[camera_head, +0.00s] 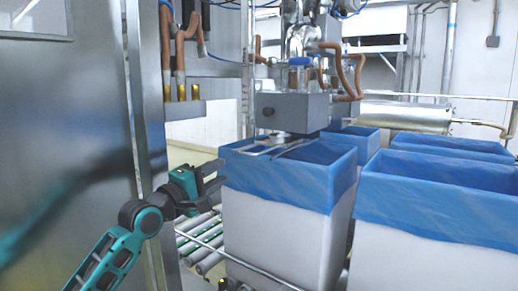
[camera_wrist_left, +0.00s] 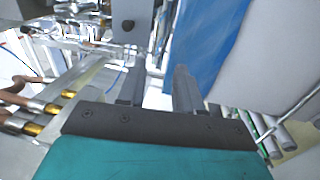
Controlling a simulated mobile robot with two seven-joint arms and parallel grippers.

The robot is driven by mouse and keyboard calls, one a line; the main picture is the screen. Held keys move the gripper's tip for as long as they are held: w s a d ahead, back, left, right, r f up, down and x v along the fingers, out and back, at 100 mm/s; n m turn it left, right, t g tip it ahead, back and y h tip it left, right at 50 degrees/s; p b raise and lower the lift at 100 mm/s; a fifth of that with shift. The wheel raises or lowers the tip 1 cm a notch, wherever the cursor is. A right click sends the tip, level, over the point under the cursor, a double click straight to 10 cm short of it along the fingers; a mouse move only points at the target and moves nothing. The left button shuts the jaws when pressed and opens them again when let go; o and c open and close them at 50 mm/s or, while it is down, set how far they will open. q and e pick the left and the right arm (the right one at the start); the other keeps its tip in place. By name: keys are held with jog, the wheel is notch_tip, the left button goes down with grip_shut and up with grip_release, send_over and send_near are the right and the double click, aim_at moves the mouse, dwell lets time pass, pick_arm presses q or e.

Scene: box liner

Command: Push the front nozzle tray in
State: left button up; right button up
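The front nozzle tray seems to be the thin metal frame (camera_head: 272,148) under the grey nozzle block (camera_head: 290,110), over the opening of the front blue-lined box (camera_head: 285,185). I cannot tell how far out it sits. My left gripper (camera_head: 219,177) is at the left side of this box, lower than the frame and apart from it. Its two fingers stand apart with nothing between them in the left wrist view (camera_wrist_left: 160,82). The block with its round knob (camera_wrist_left: 128,24) shows beyond the fingers there. My right gripper is in neither view.
Another blue-lined box (camera_head: 440,215) stands at the right, with more behind. A roller conveyor (camera_head: 207,255) with a side rail runs beneath the front box. A large steel panel (camera_head: 65,150) fills the left. Copper-coloured pipes (camera_head: 180,60) hang at the upper left.

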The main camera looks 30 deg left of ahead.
pick_arm(q)
jog(key=w+r+p, duration=0.1)
jog(key=w+r, duration=0.1)
jog(key=w, duration=1)
jog(key=shift+w+d+r, duration=0.35)
jog(key=shift+d, duration=0.05)
jog(key=shift+c, duration=0.3)
grip_shut()
